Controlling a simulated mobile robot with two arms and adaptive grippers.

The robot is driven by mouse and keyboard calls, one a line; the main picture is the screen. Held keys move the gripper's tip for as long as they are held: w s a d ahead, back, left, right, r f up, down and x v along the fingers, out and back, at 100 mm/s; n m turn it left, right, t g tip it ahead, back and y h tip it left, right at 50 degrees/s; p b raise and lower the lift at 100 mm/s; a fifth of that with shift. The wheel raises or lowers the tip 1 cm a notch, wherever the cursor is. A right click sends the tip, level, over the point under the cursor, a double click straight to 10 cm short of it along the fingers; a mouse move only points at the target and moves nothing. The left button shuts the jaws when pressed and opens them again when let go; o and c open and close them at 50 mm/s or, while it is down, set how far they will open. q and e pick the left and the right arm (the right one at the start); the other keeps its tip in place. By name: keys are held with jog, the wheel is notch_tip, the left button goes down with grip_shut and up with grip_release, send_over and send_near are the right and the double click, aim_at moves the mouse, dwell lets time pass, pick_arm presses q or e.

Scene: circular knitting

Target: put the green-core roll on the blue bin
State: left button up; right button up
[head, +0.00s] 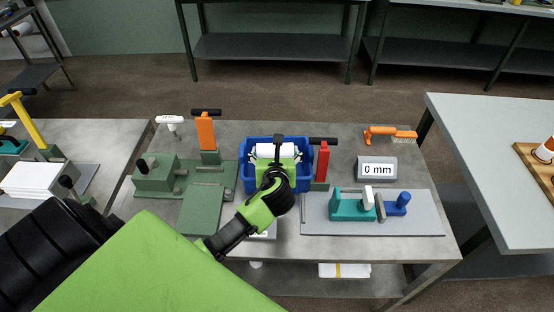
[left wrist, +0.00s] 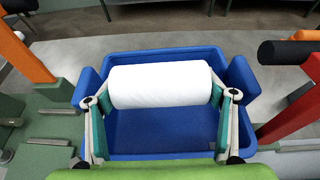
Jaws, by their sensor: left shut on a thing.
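The blue bin (head: 249,180) stands on the middle table; its inside (left wrist: 162,133) shows in the left wrist view. My left gripper (head: 276,153) is over the bin, with its two fingers shut on the ends of a white roll (left wrist: 160,84). The roll also shows in the head view (head: 263,150), level and crosswise over the bin. The fingers cover its ends, so its core colour is hidden. I cannot tell whether the roll touches the bin. My right gripper is not in view.
A green fixture with an orange handle (head: 205,131) stands left of the bin. A red post (head: 323,161) stands close on its right. A "0 mm" display (head: 377,169), an orange brush (head: 390,133) and a teal-and-blue device (head: 352,206) are further right.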

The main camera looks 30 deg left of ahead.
pick_arm(q)
jog(key=shift+w+a+f, duration=0.1)
jog(key=shift+w+f, duration=0.4)
jog(key=shift+f, duration=0.05)
notch_tip(320, 180, down, 3)
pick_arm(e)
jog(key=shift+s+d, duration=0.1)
